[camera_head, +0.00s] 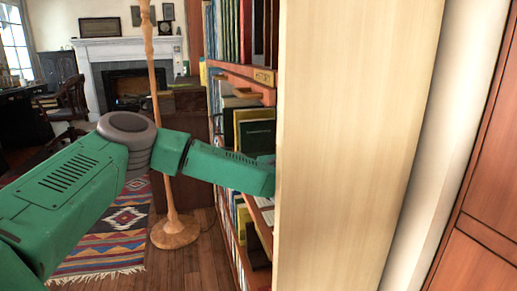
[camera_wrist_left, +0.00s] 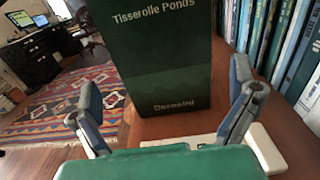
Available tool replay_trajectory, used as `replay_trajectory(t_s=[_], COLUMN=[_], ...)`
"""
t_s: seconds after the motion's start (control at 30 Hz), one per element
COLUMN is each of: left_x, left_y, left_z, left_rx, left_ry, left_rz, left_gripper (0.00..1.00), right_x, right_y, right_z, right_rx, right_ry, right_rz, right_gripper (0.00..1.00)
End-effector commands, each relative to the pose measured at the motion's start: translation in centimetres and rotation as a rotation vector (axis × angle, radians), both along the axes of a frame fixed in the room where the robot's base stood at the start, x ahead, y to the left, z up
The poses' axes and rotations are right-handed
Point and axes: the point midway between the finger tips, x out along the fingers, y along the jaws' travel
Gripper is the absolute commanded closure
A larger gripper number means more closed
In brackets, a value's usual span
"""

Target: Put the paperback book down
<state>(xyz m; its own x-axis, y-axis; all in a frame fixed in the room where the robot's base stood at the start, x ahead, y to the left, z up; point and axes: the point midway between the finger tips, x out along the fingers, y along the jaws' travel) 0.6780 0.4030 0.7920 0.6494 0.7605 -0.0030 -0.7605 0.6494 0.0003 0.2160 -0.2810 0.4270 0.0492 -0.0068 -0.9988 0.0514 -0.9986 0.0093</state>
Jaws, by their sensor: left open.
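A dark green paperback book (camera_wrist_left: 165,60) with the words "Tisserolle Ponds" and "Dermeini" stands upright on the wooden shelf (camera_wrist_left: 150,128) in the left wrist view. My left gripper (camera_wrist_left: 165,82) is open, with one finger to each side of the book in the picture. A gap of bare shelf shows between the gripper's base and the book, and I see no finger pressing on it. In the head view my green left arm reaches into the bookcase, and its fingers are hidden behind the pale side panel (camera_head: 355,140). My right gripper is not in view.
A row of books (camera_wrist_left: 285,45) stands to the right in the wrist view. A white flat object (camera_wrist_left: 262,150) lies under the gripper. A wooden stand (camera_head: 174,232) rises left of the bookcase, close to my arm. A patterned rug (camera_head: 105,250) covers the floor.

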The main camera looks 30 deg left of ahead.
Motion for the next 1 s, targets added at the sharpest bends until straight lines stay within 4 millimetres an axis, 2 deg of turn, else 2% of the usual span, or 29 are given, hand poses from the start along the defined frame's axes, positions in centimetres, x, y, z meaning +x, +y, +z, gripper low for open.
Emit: replay_trajectory(t_s=[0.1, 0.27, 1.0], left_x=[-1.3, -2.3, -2.5], left_y=[-1.7, -2.7, -2.8], left_z=[0.2, 0.1, 0.0], left_rx=[0.000, -0.001, -0.001], left_ry=[0.001, 0.001, 0.000], left_rz=[-0.004, -0.002, 0.000], left_gripper=[0.00, 0.00, 0.00], right_x=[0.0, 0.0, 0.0], right_y=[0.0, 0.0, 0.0], right_z=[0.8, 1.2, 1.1], right_rx=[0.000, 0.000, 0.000], right_ry=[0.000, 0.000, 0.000], right_rz=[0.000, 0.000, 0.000], right_gripper=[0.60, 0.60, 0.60])
